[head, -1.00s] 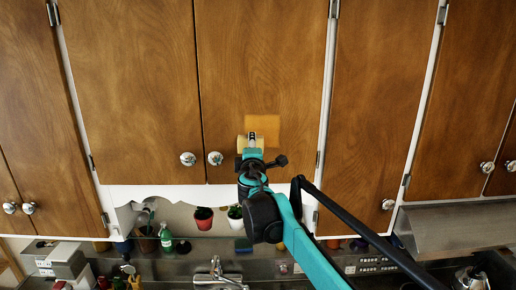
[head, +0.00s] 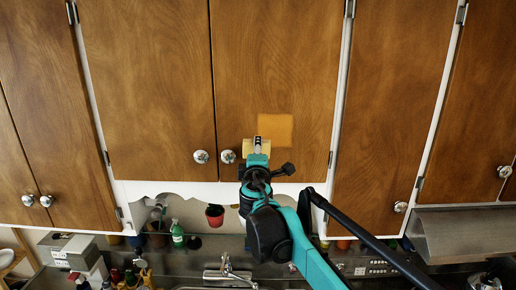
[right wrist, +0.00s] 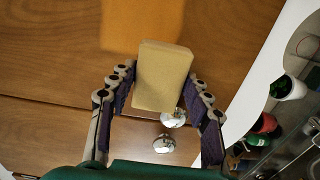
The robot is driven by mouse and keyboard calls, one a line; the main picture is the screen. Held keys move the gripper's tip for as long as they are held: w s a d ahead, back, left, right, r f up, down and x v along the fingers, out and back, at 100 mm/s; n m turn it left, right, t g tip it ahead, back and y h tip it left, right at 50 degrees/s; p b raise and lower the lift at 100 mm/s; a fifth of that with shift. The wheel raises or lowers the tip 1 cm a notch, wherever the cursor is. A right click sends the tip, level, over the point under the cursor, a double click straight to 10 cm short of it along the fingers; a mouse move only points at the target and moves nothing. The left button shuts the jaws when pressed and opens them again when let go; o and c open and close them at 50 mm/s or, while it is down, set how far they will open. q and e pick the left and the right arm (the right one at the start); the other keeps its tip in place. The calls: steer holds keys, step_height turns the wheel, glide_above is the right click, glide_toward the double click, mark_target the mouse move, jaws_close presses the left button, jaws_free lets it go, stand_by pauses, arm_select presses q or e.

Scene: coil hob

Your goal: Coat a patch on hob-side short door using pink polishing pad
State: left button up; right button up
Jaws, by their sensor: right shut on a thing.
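The short door (head: 275,50) nearer the hood side carries a lighter orange square patch (head: 277,130) in its lower part. In the right wrist view the patch (right wrist: 143,25) lies at the top, just beyond the pad. My right gripper (head: 257,148) is at the patch's lower left corner, near the door's bottom edge. It is shut on a tan, block-shaped pad (right wrist: 163,75), which looks beige rather than pink. The pad's far end seems close to the door; I cannot tell whether it touches. My left gripper is not in view.
Round knobs (head: 201,156) sit at the lower corners of the doors; one (head: 228,156) is just left of my gripper. A range hood (head: 460,232) is at the right.

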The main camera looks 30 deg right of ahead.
steer(key=shift+s+a, duration=0.3)
steer(key=shift+s, duration=0.25)
steer(key=v, duration=0.3)
steer(key=shift+p, duration=0.4)
steer(key=shift+w+f, duration=0.1)
